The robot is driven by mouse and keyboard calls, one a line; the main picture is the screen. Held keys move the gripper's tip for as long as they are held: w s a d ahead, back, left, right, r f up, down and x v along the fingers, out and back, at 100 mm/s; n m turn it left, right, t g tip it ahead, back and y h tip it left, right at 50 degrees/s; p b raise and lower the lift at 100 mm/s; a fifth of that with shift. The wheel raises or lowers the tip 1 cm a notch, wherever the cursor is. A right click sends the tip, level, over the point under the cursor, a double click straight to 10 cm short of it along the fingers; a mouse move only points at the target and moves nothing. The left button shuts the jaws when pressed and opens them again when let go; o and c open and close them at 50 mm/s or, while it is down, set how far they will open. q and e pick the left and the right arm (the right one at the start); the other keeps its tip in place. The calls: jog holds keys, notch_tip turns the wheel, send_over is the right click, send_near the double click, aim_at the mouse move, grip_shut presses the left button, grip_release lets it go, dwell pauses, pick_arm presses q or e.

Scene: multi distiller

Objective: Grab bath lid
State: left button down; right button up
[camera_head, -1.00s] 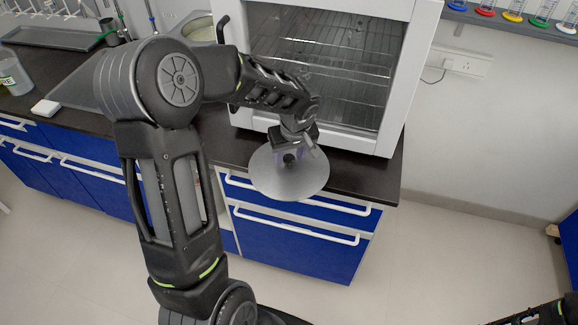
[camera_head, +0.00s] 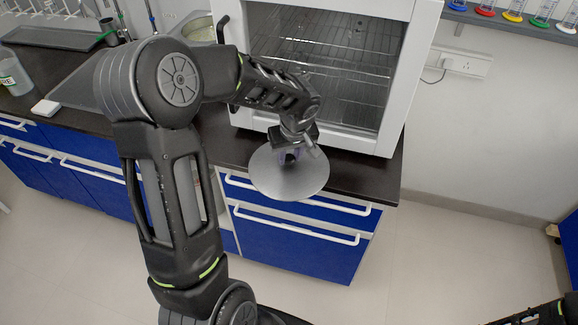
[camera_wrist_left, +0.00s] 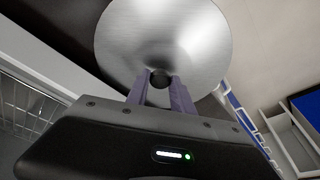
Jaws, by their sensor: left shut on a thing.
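The bath lid (camera_head: 290,182) is a round, silvery, brushed-metal disc with a dark knob at its centre. In the head view it hangs below my left gripper (camera_head: 291,157), in front of the bench edge and above the blue drawers. In the left wrist view the lid (camera_wrist_left: 165,35) fills the top middle. There my left gripper (camera_wrist_left: 160,85) has its two purple fingers shut on the lid's dark knob (camera_wrist_left: 160,78). My right gripper does not show clearly; only a dark piece of my right arm is at the lower right corner of the head view.
A white oven-like cabinet (camera_head: 385,143) with wire racks stands on the dark bench (camera_head: 375,178) behind the lid. Blue drawers (camera_head: 290,245) with white handles are below. A bottle (camera_head: 14,75) and a white block (camera_head: 45,108) are at the left.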

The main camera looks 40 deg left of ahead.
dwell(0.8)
pick_arm(q)
jog(key=shift+r+b, duration=0.15)
jog(key=shift+b, duration=0.2)
jog(key=shift+s+r, duration=0.1)
jog(key=shift+r, duration=0.05)
jog(key=s+d+b, duration=0.2)
jog(key=s+d, duration=0.1)
jog(key=s, duration=0.5)
jog(key=s+d+b, duration=0.3)
jog(key=s, duration=0.5)
jog(key=shift+s, duration=0.4)
